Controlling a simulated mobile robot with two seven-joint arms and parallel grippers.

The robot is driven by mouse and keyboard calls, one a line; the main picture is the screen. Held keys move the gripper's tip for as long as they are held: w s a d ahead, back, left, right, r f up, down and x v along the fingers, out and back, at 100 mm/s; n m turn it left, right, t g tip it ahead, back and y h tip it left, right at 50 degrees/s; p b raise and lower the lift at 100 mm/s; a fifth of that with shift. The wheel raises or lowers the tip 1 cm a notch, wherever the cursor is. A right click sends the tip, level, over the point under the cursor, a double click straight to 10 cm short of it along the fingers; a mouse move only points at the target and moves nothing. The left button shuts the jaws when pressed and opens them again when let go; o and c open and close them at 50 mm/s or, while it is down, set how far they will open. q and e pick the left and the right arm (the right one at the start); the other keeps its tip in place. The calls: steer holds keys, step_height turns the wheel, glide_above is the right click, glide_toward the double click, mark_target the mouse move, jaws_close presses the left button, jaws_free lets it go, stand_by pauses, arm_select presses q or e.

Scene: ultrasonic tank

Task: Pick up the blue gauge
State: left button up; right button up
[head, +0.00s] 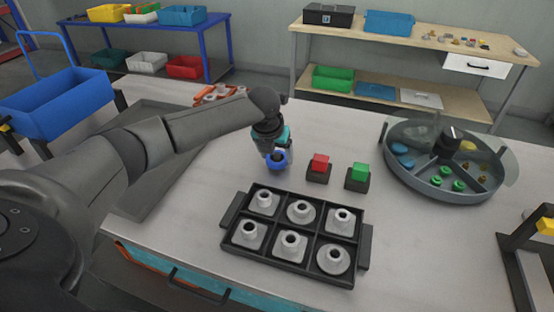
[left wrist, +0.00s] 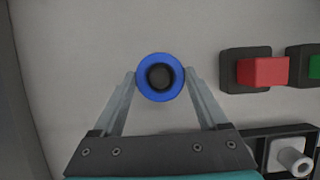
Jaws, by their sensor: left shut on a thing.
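The blue gauge is a blue ring with a dark round centre, seen in the head view (head: 277,162) and from above in the left wrist view (left wrist: 160,57). My left gripper (head: 274,153) points down at it, left of the red button. In the left wrist view the two fingertips (left wrist: 160,75) press on the left and right sides of the ring, so the gripper is shut on the blue gauge. I cannot tell whether the gauge touches the table. My right gripper is not in view.
A black tray (head: 228,217) with several grey metal parts lies in front. Red (head: 319,163) and green (head: 359,175) buttons stand right of the gripper. A round divided tank (head: 410,188) with coloured pieces sits farther right. The table between buttons and tank is clear.

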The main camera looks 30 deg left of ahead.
arm_select(q)
steer(key=c, duration=0.9)
steer(key=shift+r, duration=0.1)
step_height(320, 180, up, 20)
steer(key=p, duration=0.3)
steer(key=shift+p, duration=0.3)
